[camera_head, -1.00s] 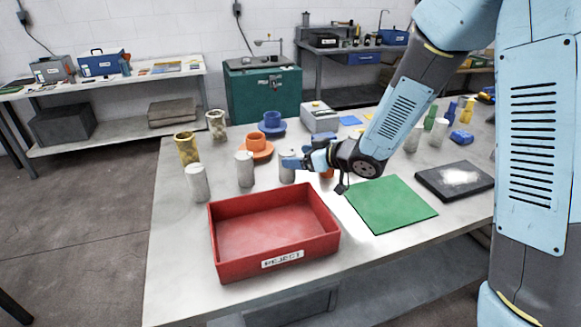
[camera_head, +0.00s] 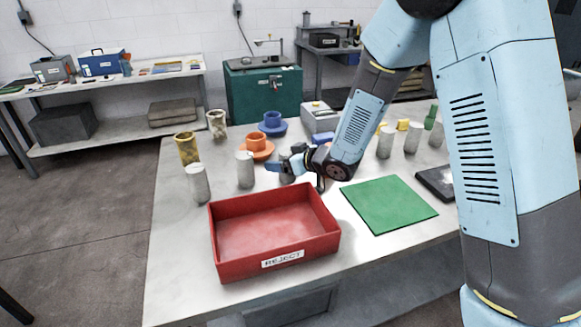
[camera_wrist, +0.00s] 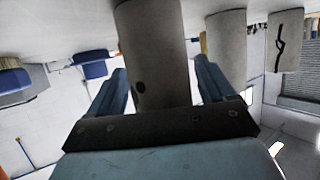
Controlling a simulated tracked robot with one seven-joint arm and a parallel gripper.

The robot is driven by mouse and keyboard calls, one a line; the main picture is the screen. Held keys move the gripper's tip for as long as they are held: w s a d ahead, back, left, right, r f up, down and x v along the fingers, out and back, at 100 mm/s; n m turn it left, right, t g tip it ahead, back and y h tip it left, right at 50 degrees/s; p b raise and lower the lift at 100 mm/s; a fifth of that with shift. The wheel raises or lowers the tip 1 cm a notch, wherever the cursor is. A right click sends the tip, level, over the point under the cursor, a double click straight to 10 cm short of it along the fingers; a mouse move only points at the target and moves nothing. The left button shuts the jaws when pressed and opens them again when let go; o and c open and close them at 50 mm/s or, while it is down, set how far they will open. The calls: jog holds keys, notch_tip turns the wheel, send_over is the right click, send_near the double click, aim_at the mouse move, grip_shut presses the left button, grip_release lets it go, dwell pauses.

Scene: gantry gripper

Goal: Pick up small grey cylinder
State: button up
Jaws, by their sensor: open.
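A grey cylinder (camera_wrist: 152,50) stands between the two fingers of my gripper (camera_wrist: 160,68) in the wrist view, with a small dark spot on its side. The fingers are apart, with gaps on both sides of it. In the head view my gripper (camera_head: 279,167) is low over the table behind the red tray, and the cylinder (camera_head: 287,179) is partly hidden by it. Similar grey cylinders stand to its left in the head view, one near (camera_head: 245,170) and one farther left (camera_head: 198,184). Their sizes look alike.
The red REJECT tray (camera_head: 218,240) lies in front of my gripper. A green mat (camera_head: 388,204) is to its right. An orange cup on a saucer (camera_head: 257,146) and a blue cup (camera_head: 272,121) stand behind. More grey cylinders (camera_head: 385,143) stand at the right.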

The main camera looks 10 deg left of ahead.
jog(key=shift+c, duration=0.2)
jog(key=c, duration=1.4)
jog(key=shift+r, duration=0.15)
